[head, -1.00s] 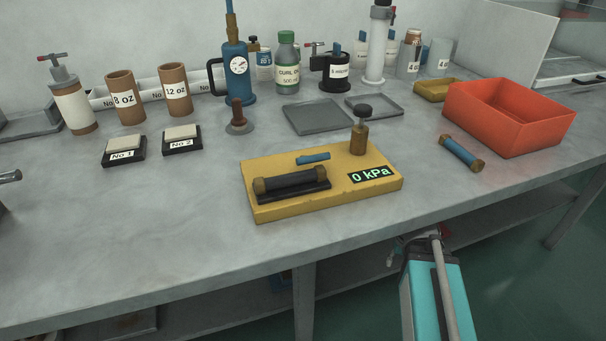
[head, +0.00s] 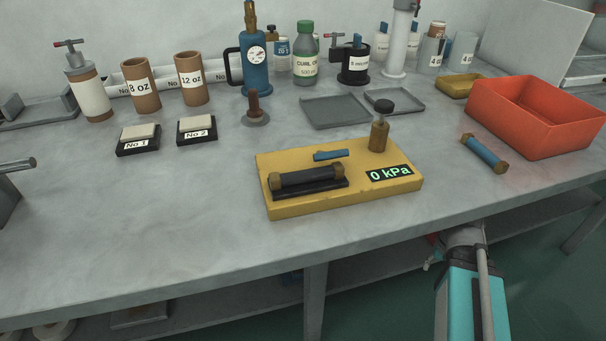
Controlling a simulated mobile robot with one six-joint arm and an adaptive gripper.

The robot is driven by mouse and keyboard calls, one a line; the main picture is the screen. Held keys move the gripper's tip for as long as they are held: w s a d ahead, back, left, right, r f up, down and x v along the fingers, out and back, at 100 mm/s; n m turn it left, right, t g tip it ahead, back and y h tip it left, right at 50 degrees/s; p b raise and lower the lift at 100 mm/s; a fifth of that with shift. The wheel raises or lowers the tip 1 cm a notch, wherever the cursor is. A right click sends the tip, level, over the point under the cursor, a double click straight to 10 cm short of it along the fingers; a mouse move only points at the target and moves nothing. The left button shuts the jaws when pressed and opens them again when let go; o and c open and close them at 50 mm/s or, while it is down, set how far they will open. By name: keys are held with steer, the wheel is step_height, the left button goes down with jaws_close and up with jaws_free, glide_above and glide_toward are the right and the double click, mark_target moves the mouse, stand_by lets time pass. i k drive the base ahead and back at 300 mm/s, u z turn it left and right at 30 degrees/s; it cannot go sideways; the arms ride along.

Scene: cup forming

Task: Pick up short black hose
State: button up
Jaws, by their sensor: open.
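The short black hose (head: 308,175) has a brass fitting at each end. It lies in a dark cradle (head: 335,184) at the front left of the yellow test base (head: 300,207). The base also carries a small blue lever (head: 331,155), a brass valve with a black knob (head: 379,134) and a display (head: 390,173) reading 0 kPa. My teal arm shows at the bottom right, below the bench's front edge, well apart from the hose. I cannot make out my gripper in this view.
A blue hose with brass ends (head: 485,153) lies by the orange bin (head: 535,139) at the right. Two grey trays, labelled cups and blocks, a blue pump (head: 255,65) and bottles stand behind. The bench (head: 180,220) is clear to the left of the yellow base.

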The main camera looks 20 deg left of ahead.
mark_target(336, 170)
steer(key=k, duration=2.35)
steer(key=u, duration=0.6)
steer(key=i, duration=1)
